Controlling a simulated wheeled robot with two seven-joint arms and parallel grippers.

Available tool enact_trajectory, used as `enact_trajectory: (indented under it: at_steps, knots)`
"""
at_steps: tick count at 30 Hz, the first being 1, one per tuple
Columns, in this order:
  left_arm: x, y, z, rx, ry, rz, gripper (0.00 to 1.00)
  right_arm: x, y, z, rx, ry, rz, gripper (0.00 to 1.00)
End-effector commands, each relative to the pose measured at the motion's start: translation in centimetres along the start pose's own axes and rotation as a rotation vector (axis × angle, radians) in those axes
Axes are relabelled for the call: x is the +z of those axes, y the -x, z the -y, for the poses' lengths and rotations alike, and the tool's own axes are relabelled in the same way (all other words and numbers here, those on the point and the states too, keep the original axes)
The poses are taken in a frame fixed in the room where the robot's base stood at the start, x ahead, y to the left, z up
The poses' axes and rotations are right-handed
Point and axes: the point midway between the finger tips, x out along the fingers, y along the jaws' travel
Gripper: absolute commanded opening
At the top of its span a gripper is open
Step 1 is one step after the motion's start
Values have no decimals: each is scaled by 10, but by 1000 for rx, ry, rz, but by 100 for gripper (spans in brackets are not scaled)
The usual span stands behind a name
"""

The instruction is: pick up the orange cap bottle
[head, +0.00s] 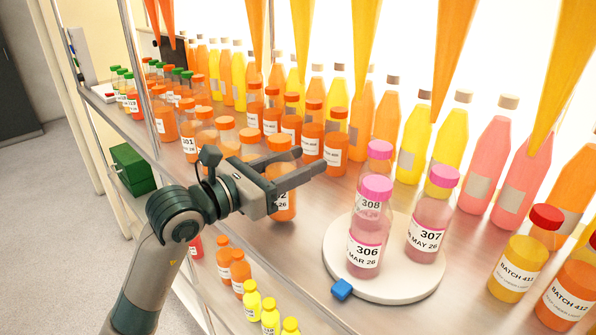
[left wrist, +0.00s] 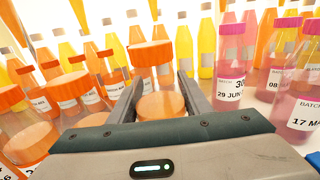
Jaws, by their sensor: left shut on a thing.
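An orange cap bottle (head: 286,207) with orange juice and a white label stands upright between the fingers of my left gripper (head: 318,161). The gripper is shut on it below the cap. The fingers hide part of its upper body, and the label is only partly readable. In the left wrist view its orange cap (left wrist: 161,106) shows between the two fingers. I cannot tell whether its base touches the shelf (head: 300,245). Other orange cap bottles (head: 335,140) stand behind and to the left. My right gripper is not in view.
A round white turntable (head: 400,290) with a blue tab (head: 342,289) holds pink bottles (head: 368,245) to the right. Tall bottles (head: 415,140) line the back. Red-capped bottles (head: 520,265) stand far right. A lower shelf holds small bottles (head: 270,318). Orange and yellow cones (head: 450,50) hang above.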

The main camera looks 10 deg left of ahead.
Motion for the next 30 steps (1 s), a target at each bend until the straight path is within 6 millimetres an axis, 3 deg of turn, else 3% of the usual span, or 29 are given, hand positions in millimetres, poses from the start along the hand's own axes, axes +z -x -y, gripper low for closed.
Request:
enact_trajectory:
  at_steps: [16, 30]
  knots:
    - [69, 0, 0, -1, -3, 4, 14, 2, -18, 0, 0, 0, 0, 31]
    - [84, 0, 0, 0, -1, 1, 14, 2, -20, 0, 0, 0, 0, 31]
